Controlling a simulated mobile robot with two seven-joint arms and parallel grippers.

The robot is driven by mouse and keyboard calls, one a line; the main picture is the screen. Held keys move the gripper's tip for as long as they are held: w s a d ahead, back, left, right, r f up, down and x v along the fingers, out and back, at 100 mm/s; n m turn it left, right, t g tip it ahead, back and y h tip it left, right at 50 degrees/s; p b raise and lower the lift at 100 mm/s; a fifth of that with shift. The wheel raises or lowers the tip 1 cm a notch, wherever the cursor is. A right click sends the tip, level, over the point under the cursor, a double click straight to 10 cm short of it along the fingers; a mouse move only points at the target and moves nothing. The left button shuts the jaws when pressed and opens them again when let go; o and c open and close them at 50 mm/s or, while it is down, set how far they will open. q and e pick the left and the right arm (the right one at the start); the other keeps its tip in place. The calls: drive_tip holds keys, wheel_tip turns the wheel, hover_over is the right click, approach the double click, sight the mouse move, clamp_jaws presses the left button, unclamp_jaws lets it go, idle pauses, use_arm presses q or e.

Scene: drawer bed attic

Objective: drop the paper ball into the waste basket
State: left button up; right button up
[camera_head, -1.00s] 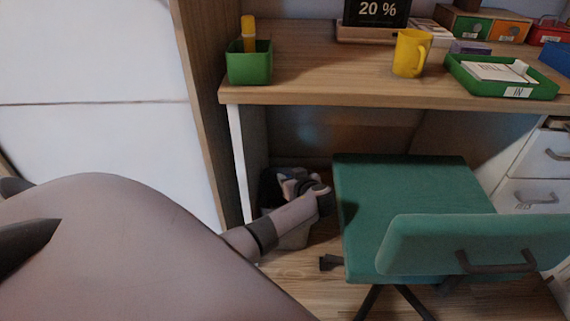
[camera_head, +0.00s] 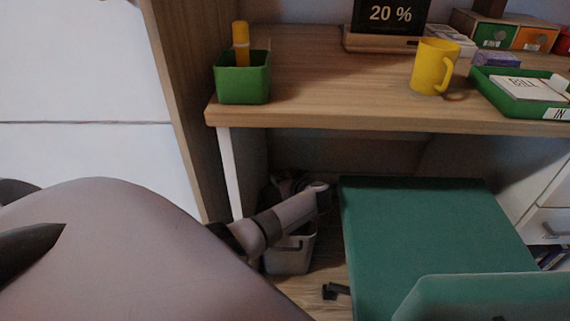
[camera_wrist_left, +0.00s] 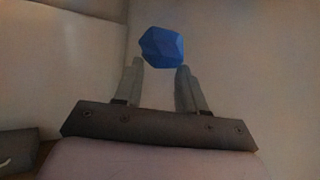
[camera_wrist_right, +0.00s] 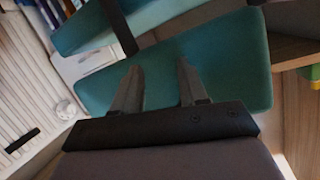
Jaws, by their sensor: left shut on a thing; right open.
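The paper ball (camera_wrist_left: 162,47) is a blue, faceted lump at the fingertips of my left gripper (camera_wrist_left: 160,66), which is shut on it. The waste basket (camera_head: 288,258) is a light grey bin on the floor under the desk's left end, left of the chair. In the head view my left forearm reaches across the basket's top, and the wrist and gripper are in dark shadow around its opening. The ball cannot be made out there, so its height over the rim is unclear. My right gripper (camera_wrist_right: 159,82) is open and empty, with the chair beyond it.
A green chair (camera_head: 425,225) stands close right of the basket. The wooden desk (camera_head: 330,105) overhangs it, with a green pen cup (camera_head: 242,82), yellow mug (camera_head: 430,70) and green tray (camera_head: 500,100) on top. A wooden panel (camera_head: 190,110) stands on the left.

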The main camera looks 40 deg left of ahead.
use_arm(q)
wheel_tip(320, 180, down, 4)
drive_tip(key=b, duration=0.3)
drive_tip(key=shift+f, duration=0.2)
drive_tip(key=shift+f+b, duration=0.4)
drive_tip(key=shift+f, duration=0.2)
use_arm(e)
drive_tip(key=shift+s+d+n+t+h, duration=0.25)
drive_tip(key=shift+d+n+t, duration=0.15)
drive_tip(key=shift+d, duration=0.2)
drive_tip(key=shift+s+d+n+t+h, duration=0.2)
drive_tip(key=shift+d+n+t, duration=0.1)
drive_tip(key=shift+d+t, duration=0.25)
drive_tip(key=shift+r, duration=0.1)
use_arm(q)
drive_tip(key=o, duration=1.1)
drive_tip(key=shift+d+r, duration=0.1)
